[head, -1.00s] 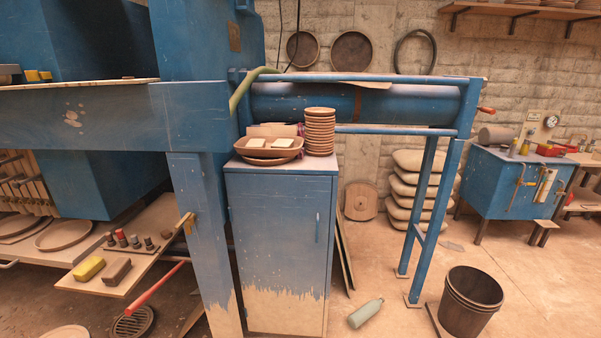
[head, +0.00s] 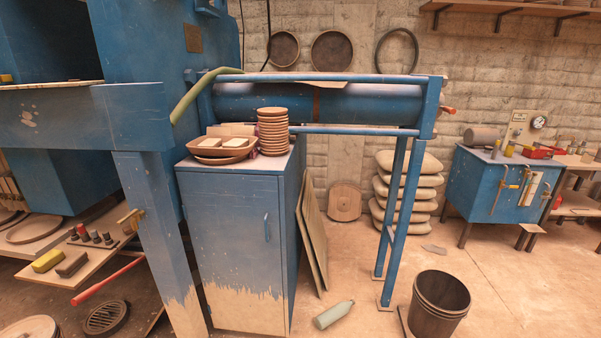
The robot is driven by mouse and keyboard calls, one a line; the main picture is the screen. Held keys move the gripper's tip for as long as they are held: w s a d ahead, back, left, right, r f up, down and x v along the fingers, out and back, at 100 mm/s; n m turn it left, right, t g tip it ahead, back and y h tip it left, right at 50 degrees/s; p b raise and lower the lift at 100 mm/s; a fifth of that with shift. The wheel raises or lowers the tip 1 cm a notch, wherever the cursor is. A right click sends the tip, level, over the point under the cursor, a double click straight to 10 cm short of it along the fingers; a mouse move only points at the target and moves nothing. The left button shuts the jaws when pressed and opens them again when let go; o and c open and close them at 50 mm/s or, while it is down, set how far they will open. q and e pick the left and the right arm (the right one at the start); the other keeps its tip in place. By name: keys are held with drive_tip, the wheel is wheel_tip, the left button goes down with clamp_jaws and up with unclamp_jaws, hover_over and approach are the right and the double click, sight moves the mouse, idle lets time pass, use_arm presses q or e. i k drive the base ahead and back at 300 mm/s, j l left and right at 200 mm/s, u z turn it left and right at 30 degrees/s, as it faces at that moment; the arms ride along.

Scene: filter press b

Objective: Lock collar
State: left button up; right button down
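Neither of my grippers shows in the head view. A long blue cylinder (head: 360,106) lies level inside a blue frame (head: 429,108), above a blue cabinet (head: 233,222). A dark reddish band (head: 316,103) shows around the cylinder near its middle. A small orange-red handle (head: 448,110) sticks out at the frame's right end. I cannot tell for certain which part is the lock collar.
A dark bucket (head: 440,303) and a green bottle (head: 333,314) are on the floor in front of the frame's legs. Boards (head: 314,235) lean on the cabinet. A red bar (head: 105,281) juts out at left. Open floor lies right of the bucket, before a blue bench (head: 490,190).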

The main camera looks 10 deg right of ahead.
sight(441, 107)
drive_tip(key=k+l, duration=0.1)
drive_tip(key=l, duration=0.8)
drive_tip(key=k+l, duration=0.1)
drive_tip(key=l, duration=0.8)
drive_tip(key=k+l, duration=0.1)
drive_tip(key=l, duration=0.75)
drive_tip(key=k+l, duration=0.1)
drive_tip(key=l, duration=0.8)
drive_tip(key=k+l, duration=0.1)
drive_tip(key=l, duration=0.8)
